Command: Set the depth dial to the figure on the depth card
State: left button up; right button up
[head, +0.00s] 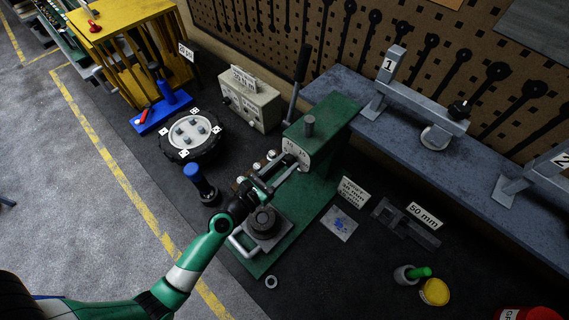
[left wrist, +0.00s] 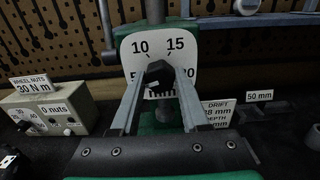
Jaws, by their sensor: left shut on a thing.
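The depth dial is a white plate (head: 294,150) on the front of a green press (head: 325,125). In the left wrist view the plate (left wrist: 188,60) shows 10 and 15, with 5 and 20 partly covered at the sides. A dark knob (left wrist: 158,74) stands at its middle. My left gripper (left wrist: 157,82) is shut on this knob, one finger on each side; it also shows in the head view (head: 293,168). I cannot tell the knob's setting. The depth card (head: 353,191) stands right of the press; it reads "38 mm", but its lower figure is unclear. My right gripper is out of view.
A grey control box (head: 249,104) and a round hub (head: 190,134) are left of the press. A blue-grey shelf (head: 345,88) runs behind.

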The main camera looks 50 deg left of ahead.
pick_arm(q)
jog(key=shift+m, duration=0.3)
grip_shut()
jog(key=m, duration=0.3)
jog(key=m+b, duration=0.1)
jog(key=m, duration=0.2)
jog(key=shift+m, duration=0.4)
jog(key=m+b, duration=0.1)
jog(key=m, duration=0.5)
jog(key=shift+m, duration=0.3)
jog(key=m+b, duration=0.1)
jog(key=m, duration=0.2)
jog(key=shift+m, duration=0.3)
jog(key=m+b, duration=0.1)
jog(key=m, duration=0.2)
jog(key=shift+f, duration=0.1)
jog(key=m+b, duration=0.2)
jog(key=m, duration=0.2)
jog(key=shift+m, duration=0.4)
jog(key=shift+m+b, duration=0.6)
jog(key=shift+m, duration=0.6)
